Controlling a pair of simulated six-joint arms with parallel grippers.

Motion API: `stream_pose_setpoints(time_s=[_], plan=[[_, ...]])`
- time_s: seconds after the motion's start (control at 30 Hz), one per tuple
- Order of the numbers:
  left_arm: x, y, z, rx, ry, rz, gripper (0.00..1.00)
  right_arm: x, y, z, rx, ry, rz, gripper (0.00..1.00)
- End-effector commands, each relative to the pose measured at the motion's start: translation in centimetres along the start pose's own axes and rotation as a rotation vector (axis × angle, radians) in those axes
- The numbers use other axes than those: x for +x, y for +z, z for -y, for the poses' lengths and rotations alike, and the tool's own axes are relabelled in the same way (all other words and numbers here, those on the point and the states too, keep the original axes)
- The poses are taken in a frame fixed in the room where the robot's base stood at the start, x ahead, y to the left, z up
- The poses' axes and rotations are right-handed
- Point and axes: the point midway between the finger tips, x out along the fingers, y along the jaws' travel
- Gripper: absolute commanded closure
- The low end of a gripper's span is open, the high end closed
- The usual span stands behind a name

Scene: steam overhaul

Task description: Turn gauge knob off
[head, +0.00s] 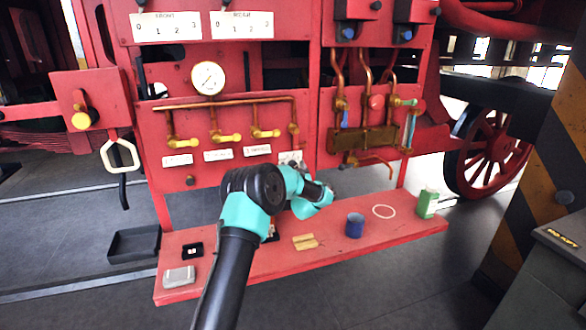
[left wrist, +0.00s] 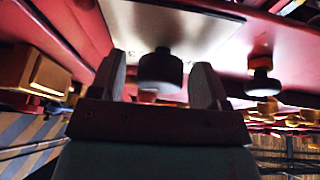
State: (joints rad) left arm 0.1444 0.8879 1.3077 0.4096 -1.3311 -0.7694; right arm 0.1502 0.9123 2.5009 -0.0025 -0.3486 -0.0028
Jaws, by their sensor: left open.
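A dark round knob (left wrist: 160,70) stands out from a pale plate (left wrist: 165,30) in the left wrist view. My left gripper (left wrist: 157,85) is open, with one finger on each side of this knob and a visible gap at each side. I cannot tell how deep the knob sits between the fingers. In the head view my left arm reaches over the red bench to the lower pipe panel. A small white plate (head: 290,157) shows just above my wrist. My fingertips and the knob are not clear there. The round pressure gauge (head: 208,78) sits above the copper pipes. My right gripper is out of view.
Brass valves (head: 221,137) line the panel above my arm. The red bench (head: 350,253) carries a blue cup (head: 355,225), a green-and-white box (head: 427,203), a brass-coloured block (head: 305,242) and a grey box (head: 179,277). Another dark knob (left wrist: 262,82) stands to the right in the wrist view.

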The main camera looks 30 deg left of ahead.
Motion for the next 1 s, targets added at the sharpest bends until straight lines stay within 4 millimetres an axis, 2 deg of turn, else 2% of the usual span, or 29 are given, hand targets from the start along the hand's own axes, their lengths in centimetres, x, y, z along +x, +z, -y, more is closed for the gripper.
stream_pose_setpoints(time_s=[0.07, 0.53, 1.0], plan=[[-0.01, 0.0, 0.01, 0.0, 0.0, 0.0, 0.34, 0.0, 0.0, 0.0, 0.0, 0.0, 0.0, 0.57], [-0.03, -0.01, 0.0, 0.0, 0.0, 0.0, 0.79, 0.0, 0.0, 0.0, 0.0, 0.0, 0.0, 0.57], [-0.01, -0.03, -0.02, -0.069, -0.03, -0.003, 0.8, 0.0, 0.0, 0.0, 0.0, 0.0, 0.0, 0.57]])
